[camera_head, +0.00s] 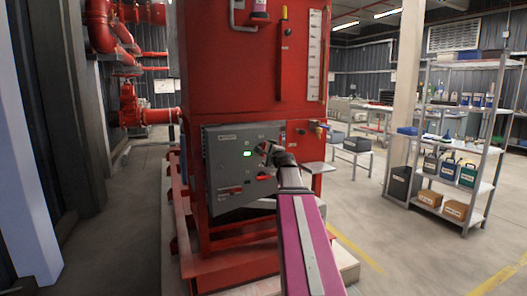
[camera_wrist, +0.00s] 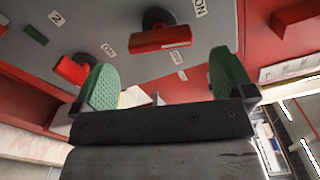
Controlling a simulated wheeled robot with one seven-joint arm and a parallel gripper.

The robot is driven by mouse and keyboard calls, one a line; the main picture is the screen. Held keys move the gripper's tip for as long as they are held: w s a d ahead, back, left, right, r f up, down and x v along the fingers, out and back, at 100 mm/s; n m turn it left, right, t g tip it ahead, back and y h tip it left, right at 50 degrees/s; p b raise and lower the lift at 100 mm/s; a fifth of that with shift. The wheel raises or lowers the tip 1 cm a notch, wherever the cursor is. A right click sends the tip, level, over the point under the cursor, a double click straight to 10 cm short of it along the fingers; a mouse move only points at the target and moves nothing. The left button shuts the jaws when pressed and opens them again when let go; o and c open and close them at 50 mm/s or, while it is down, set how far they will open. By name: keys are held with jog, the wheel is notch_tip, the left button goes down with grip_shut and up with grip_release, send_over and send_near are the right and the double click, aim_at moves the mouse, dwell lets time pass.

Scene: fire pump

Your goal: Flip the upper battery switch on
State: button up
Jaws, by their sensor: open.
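The grey control panel (camera_head: 225,165) is on the front of the red pump unit, with a lit green indicator and a red switch handle (camera_head: 264,177) at its lower right. In the wrist view, two red switch handles show on the grey panel: a nearer one (camera_wrist: 160,38) and another (camera_wrist: 72,69) by the left finger. I cannot tell for sure which is the upper battery switch. My gripper (camera_wrist: 165,78) is open, its green fingers apart, with no handle seen between them.
The red pump housing (camera_head: 235,75) rises above the panel. A metal rack (camera_head: 455,150) with containers stands at the right. The floor between is clear.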

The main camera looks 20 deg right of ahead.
aim_at(265, 150)
jog(key=w, duration=0.6)
jog(key=shift+w+a, duration=0.1)
jog(key=shift+w, duration=0.2)
jog(key=c, duration=0.8)
